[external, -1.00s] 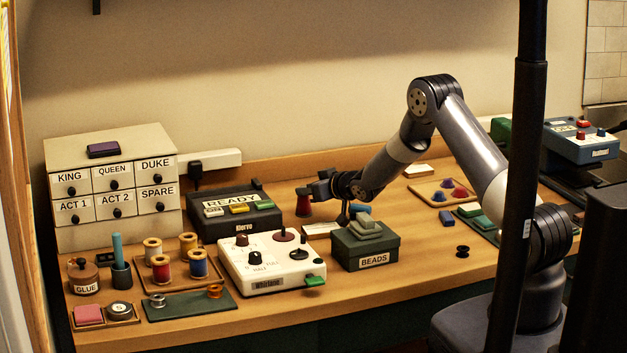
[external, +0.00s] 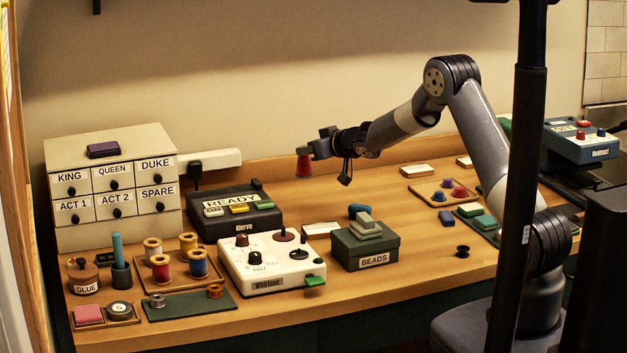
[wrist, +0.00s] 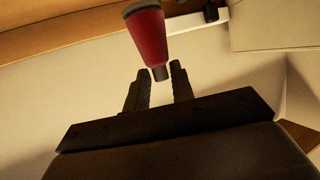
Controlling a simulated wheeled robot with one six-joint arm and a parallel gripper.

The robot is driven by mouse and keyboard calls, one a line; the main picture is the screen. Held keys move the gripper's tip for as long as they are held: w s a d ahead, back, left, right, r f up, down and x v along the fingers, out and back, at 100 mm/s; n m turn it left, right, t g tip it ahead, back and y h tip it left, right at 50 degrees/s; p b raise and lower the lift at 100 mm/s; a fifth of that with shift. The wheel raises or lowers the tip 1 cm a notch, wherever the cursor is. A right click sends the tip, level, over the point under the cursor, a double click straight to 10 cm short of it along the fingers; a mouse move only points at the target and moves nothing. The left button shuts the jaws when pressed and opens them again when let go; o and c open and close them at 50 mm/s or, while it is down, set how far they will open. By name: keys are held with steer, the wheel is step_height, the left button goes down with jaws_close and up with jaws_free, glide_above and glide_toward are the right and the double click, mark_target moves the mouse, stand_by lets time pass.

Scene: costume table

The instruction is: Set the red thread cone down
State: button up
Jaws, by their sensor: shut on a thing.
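The red thread cone (external: 304,167) hangs in the air above the back of the table, right of the READY box. It also shows in the wrist view (wrist: 150,38), close past the fingertips, with its narrow end towards them. My gripper (external: 311,151) is shut on the cone near its top. In the wrist view my two dark fingers (wrist: 160,76) stand close together at that narrow end. In the outside view the cone looks about upright, and clear of the table.
The READY box (external: 237,214), the white Whitlane machine (external: 272,263) and the BEADS box (external: 366,249) stand below and in front. A wooden tray (external: 424,188) with several small coloured cones is to the right. Bare table (external: 318,205) lies under the cone.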

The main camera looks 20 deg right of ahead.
steer(key=w+d+n+g+y+b, duration=0.1)
steer(key=w+d+y+b, duration=0.15)
steer(key=d, duration=0.65)
steer(key=w+d+n+g+y+b, duration=0.1)
steer(key=w+d+n+b, duration=0.15)
steer(key=d, duration=0.65)
steer(key=shift+m+h, duration=0.25)
steer(key=shift+m, duration=0.1)
steer(key=shift+w+f+p, duration=0.2)
steer(key=shift+f+p, duration=0.1)
steer(key=shift+f, duration=2.25)
steer(key=shift+w+f+p, duration=0.2)
steer(key=shift+f+p, duration=0.05)
steer(key=shift+f, duration=2.25)
steer(key=shift+f, duration=0.15)
steer(key=o, duration=1)
steer(key=b+v, duration=0.1)
steer(key=v, duration=1.1)
steer(key=shift+s+b, duration=0.1)
steer(key=shift+b, duration=0.25)
